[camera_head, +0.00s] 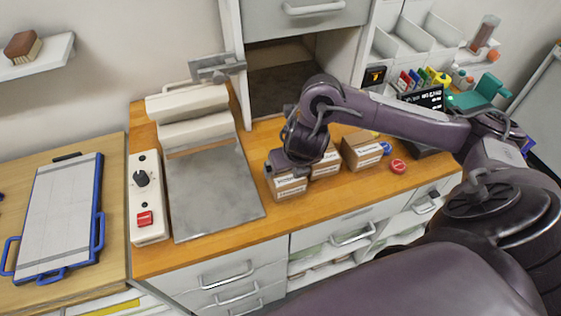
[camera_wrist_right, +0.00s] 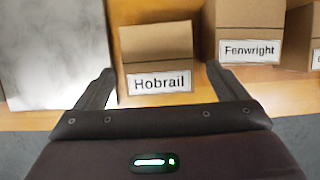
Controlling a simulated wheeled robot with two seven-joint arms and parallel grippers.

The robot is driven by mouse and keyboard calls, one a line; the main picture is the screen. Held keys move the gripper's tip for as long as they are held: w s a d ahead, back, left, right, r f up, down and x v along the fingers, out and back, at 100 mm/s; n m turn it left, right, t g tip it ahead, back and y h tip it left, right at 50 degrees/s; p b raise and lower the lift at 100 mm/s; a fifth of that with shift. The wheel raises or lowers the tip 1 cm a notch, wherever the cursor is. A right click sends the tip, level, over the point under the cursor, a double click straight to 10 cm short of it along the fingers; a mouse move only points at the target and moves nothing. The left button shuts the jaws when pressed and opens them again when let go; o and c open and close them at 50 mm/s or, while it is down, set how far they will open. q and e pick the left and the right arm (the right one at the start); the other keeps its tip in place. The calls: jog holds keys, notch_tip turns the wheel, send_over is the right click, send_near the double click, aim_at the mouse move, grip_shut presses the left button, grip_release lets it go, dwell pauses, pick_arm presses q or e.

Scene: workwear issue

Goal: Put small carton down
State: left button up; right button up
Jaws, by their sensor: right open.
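A small brown carton with a white label (camera_head: 290,188) stands upright on the wooden counter (camera_head: 225,246), near its front edge. In the right wrist view this carton (camera_wrist_right: 157,50) has a label reading "Hobrail". My right gripper (camera_wrist_right: 160,72) is open, with one finger on either side of the carton's near part and visible gaps. In the head view my right gripper (camera_head: 280,164) is just over the carton and partly hides it. My left gripper is not in view.
The Fenwright carton (camera_wrist_right: 248,30) stands close to the right, with another carton (camera_head: 362,150) beyond it. A grey metal plate (camera_head: 212,190) lies to the left, beside a white control box (camera_head: 147,200). Blue and red round items (camera_head: 397,166) lie right of the cartons.

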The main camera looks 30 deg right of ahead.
notch_tip(320, 180, down, 2)
jog(key=shift+a+f+b, duration=0.1)
jog(key=shift+b, duration=0.4)
jog(key=x, duration=0.2)
jog(key=w+x, duration=0.1)
jog(key=x, duration=0.2)
jog(key=shift+s+r, duration=0.1)
jog(key=shift+r, duration=0.1)
jog(key=shift+c, duration=0.3)
jog(key=c, duration=0.9)
jog(key=shift+r, duration=0.1)
notch_tip(320, 180, up, 7)
jog(key=shift+r+p, duration=0.1)
jog(key=shift+p, duration=0.95)
notch_tip(320, 180, up, 13)
jog(key=p, duration=0.8)
